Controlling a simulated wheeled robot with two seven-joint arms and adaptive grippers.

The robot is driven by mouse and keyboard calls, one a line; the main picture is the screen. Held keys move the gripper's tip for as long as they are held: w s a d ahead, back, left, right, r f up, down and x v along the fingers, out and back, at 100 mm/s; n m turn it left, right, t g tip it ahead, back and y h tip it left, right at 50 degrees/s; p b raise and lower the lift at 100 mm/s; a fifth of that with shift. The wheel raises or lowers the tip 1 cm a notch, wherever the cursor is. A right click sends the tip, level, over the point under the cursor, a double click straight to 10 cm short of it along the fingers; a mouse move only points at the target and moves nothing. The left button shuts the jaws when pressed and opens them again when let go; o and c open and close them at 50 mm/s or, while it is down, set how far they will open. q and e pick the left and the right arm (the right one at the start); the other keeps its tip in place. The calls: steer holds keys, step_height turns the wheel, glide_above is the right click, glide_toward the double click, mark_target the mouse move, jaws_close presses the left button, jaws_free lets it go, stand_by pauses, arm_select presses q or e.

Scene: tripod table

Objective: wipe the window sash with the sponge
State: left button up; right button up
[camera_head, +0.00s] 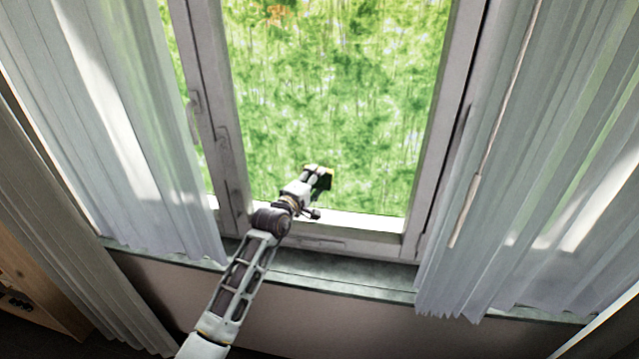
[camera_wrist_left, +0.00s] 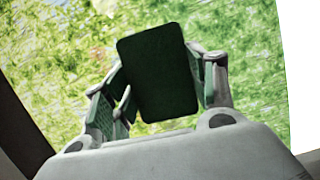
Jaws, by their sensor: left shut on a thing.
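My left gripper (camera_head: 316,176) reaches up from the bottom of the head view, in front of the lower part of the window glass. In the left wrist view the gripper (camera_wrist_left: 165,90) is shut on a dark green, nearly black sponge (camera_wrist_left: 158,72) with rounded corners. The sponge also shows as a small dark patch at the fingertips in the head view (camera_head: 323,183). The window sash (camera_head: 222,110) is a pale grey frame around the glass (camera_head: 330,100). I cannot tell whether the sponge touches the glass. My right gripper is not in view.
White sheer curtains hang at the left (camera_head: 110,120) and right (camera_head: 550,150) of the window. A wand (camera_head: 480,170) hangs before the right curtain. A grey sill (camera_head: 340,279) runs below the sash. A wooden cabinet (camera_head: 30,285) stands at the lower left.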

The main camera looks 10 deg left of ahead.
mark_target(294, 173)
arm_select(q)
steer(key=shift+a+f, duration=0.1)
steer(key=shift+a, duration=0.95)
steer(key=shift+a+b, duration=0.1)
steer(key=shift+b, duration=0.2)
steer(key=shift+w+a+b, duration=0.15)
steer(key=shift+a+b, duration=0.55)
steer(key=shift+a, duration=0.85)
steer(key=shift+a, duration=0.1)
steer(key=shift+a+b, duration=0.85)
steer(key=shift+a, duration=0.8)
